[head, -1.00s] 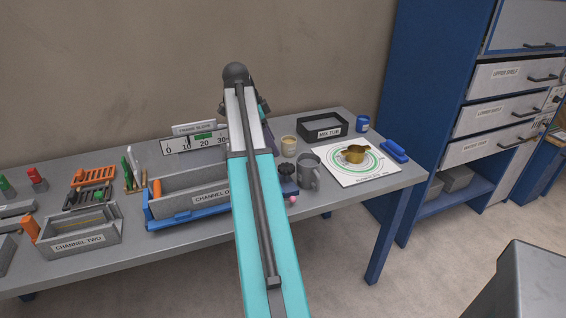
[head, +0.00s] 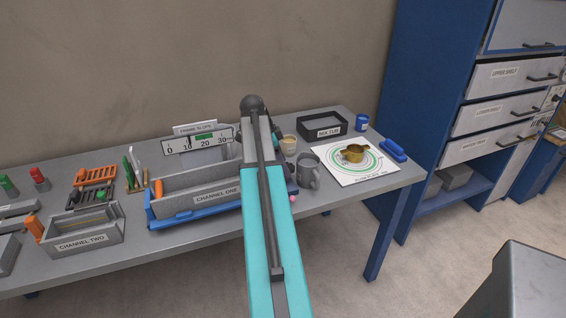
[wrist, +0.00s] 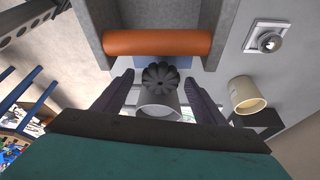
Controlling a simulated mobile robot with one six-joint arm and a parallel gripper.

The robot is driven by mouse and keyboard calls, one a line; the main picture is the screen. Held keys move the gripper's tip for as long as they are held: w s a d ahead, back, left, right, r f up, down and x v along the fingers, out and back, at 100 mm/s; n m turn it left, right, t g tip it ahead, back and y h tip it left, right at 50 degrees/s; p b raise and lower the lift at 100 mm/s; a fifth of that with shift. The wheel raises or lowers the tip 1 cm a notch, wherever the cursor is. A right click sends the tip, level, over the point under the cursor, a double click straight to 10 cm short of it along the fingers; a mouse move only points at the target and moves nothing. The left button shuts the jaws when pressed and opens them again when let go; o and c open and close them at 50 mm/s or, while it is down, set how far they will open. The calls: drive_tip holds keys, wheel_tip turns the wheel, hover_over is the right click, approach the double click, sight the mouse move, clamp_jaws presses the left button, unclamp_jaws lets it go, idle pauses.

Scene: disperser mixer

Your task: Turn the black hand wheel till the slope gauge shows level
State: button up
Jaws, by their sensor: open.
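The black hand wheel (wrist: 160,76), with a lobed rim, shows in the wrist view between and just beyond the two fingers of my gripper (wrist: 158,82). The fingers are open on either side, and I see no clear contact with the wheel. In the head view my arm hides the wheel and most of the gripper. The slope gauge (head: 198,141) stands at the back of the bench behind the channel one trough. It has a 0 to 30 scale and a green band. A thin dark pointer seems to stand left of the green band, but is too small to read exactly.
A grey mug (head: 308,171) stands close right of my arm, with a tan cup (head: 288,144) behind it. The channel one trough (head: 185,205) is on the left. Further right are a black mix tub (head: 323,135) and a brass-coloured pot (head: 353,153) on a round-target sheet.

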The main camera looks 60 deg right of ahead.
drive_tip(key=shift+c, duration=0.5)
drive_tip(key=shift+f, duration=0.1)
drive_tip(key=c, duration=0.9)
drive_tip(key=shift+d, duration=0.1)
drive_tip(key=shift+c, duration=0.4)
drive_tip(key=shift+o, duration=0.2)
drive_tip(key=shift+s+n, duration=0.1)
drive_tip(key=shift+n, duration=0.2)
